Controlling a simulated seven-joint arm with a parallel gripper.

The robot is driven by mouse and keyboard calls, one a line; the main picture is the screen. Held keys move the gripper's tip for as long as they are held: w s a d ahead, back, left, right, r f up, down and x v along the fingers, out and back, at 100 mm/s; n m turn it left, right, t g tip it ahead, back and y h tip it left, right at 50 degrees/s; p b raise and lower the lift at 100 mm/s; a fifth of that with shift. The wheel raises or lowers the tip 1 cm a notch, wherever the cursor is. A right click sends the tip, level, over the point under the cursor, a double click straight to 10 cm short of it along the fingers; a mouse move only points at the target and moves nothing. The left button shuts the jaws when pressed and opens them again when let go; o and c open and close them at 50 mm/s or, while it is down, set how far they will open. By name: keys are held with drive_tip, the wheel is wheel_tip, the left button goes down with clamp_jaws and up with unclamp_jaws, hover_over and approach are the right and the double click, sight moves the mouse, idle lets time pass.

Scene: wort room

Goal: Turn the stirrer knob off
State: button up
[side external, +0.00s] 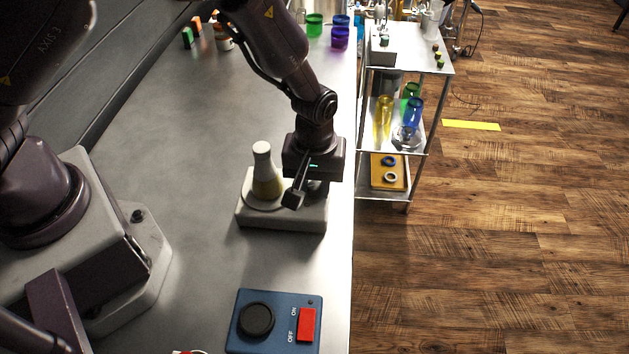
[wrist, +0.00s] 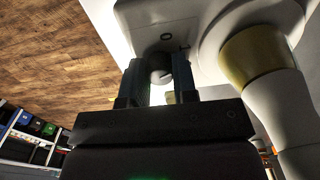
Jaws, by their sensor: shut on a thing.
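The stirrer (side external: 285,217) is a pale box with a round plate at its left, and a flask (side external: 263,165) with yellow liquid stands on that plate. In the wrist view the stirrer knob (wrist: 160,74) is a grey cylinder on the pale casing (wrist: 150,12), with a dark line on its face and a "0" mark beside it. My gripper (wrist: 157,86) is shut on the knob, one finger on each side. In the side external view my gripper (side external: 317,187) is over the stirrer's right end and hides the knob. The flask also shows close by in the wrist view (wrist: 257,60).
A blue control box (side external: 274,315) with a black dial and a red ON/OFF switch lies at the bench front. Coloured jars (side external: 340,38) stand at the back. A trolley (side external: 430,60) with glassware stands beyond the bench's right edge. The bench middle is clear.

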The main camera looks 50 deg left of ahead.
sight(314, 185)
drive_tip(key=n, duration=0.4)
drive_tip(key=shift+n, duration=2.5)
drive_tip(key=o, duration=0.9)
wheel_tip(314, 185, up, 13)
drive_tip(key=shift+r, duration=0.1)
